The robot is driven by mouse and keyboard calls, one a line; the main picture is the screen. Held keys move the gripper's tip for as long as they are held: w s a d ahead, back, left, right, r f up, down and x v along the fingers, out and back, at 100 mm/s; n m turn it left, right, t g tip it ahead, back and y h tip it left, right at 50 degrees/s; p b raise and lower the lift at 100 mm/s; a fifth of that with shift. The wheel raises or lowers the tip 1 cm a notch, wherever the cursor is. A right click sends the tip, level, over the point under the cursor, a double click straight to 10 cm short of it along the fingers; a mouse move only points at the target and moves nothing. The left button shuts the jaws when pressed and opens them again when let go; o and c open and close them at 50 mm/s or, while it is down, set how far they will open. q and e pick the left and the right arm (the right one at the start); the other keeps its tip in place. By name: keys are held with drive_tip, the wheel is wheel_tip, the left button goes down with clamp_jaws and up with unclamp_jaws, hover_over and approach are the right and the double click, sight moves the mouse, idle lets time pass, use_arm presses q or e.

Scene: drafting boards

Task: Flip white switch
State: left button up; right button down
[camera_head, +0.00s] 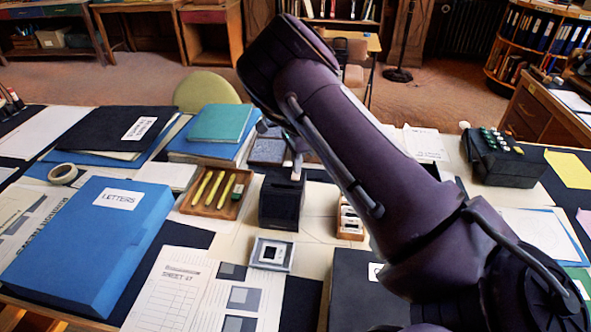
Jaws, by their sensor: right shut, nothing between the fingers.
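A small switch unit (272,254) lies on the table near the front middle. It has a pale square frame, a dark inset and a small white centre, which I take to be the white switch. Which way it is set is too small to tell. My right arm comes in from the lower right, rises and bends over at the top. My right gripper (297,168) hangs down behind the arm, partly hidden by it, with its fingers shut and empty. It is beyond the switch unit, above and behind a black box (281,204), apart from the switch. My left gripper is not in view.
A wooden tray with yellow pens (214,193), a blue LETTERS box (92,243) and a printed sheet (172,290) lie left of the switch. A small wooden holder (350,222) stands to its right. A dark folder (352,290) is in front right. Books (222,123) stack behind.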

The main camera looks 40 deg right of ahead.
drive_tip(key=shift+r+p, duration=2.5)
drive_tip(key=shift+r, duration=0.85)
drive_tip(key=shift+f, duration=0.1)
